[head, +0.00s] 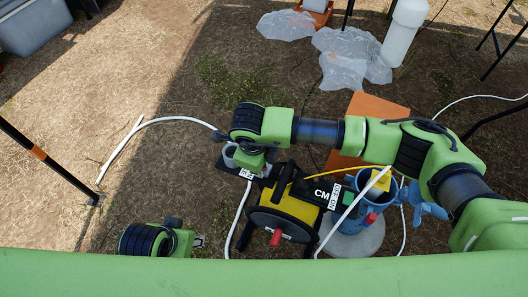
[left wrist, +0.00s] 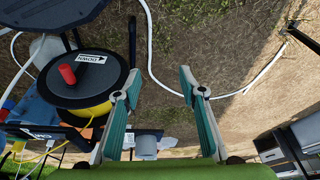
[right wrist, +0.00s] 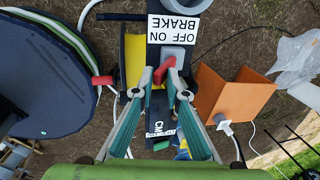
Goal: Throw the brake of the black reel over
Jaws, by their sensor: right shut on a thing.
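The black reel (head: 268,222), with a yellow drum and a red crank knob (head: 276,237), stands at the bottom middle of the head view. Its black disc also shows at the left of the left wrist view (left wrist: 92,84). In the right wrist view, the red brake lever (right wrist: 166,66) sits beside a white label (right wrist: 174,29) reading OFF ON BRAKE, upside down. My right gripper (right wrist: 167,82) is shut on this lever; in the head view my wrist hides it. My left gripper (left wrist: 158,82) is open and empty, left of the reel.
An orange box-like piece (right wrist: 232,95) stands right of the reel's frame in the right wrist view. A blue container (head: 375,185) stands right of the reel in the head view.

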